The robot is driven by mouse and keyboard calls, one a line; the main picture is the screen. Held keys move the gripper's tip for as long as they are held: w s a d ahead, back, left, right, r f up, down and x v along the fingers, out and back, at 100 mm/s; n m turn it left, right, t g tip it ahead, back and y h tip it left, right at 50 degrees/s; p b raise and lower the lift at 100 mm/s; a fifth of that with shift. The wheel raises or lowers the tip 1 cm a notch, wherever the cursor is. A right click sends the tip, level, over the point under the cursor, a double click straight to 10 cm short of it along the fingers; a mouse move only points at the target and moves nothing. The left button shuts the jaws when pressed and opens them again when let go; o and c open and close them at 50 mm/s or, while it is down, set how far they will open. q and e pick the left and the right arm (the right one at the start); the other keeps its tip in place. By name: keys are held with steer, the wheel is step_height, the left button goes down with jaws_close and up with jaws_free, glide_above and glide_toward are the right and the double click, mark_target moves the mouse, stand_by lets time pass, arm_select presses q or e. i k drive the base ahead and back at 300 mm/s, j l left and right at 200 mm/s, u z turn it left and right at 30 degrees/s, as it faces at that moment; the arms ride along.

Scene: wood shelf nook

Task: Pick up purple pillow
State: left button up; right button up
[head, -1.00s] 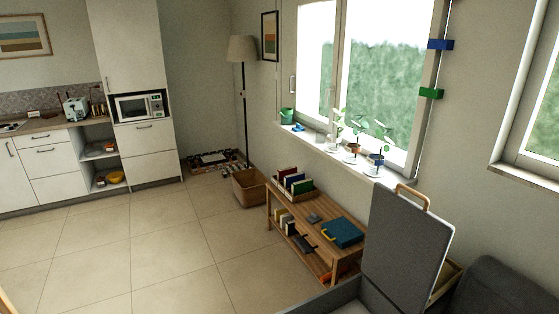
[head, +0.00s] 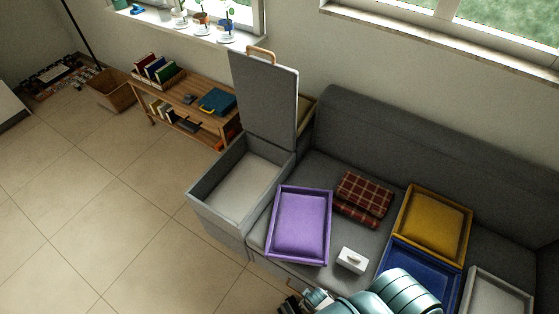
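The purple pillow (head: 300,225) lies on the left part of the grey sofa seat, next to the open storage box. It is square with a raised border and is fully visible. One of my arms shows at the bottom, right of centre, with a dark gripper (head: 292,304) cut by the bottom edge. It is in front of the sofa, below the pillow in the picture and apart from it. I cannot tell which arm it belongs to or whether its fingers are open. No second gripper shows.
An open storage box (head: 205,200) with an upright lid (head: 265,98) stands left of the pillow. A folded plaid blanket (head: 362,196), a white tissue box (head: 352,259), and yellow (head: 436,222), blue (head: 412,270) and light grey (head: 497,297) pillows lie rightward. Open floor is at left.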

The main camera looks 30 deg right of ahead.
mark_target(299, 229)
steer(key=z, duration=1.2)
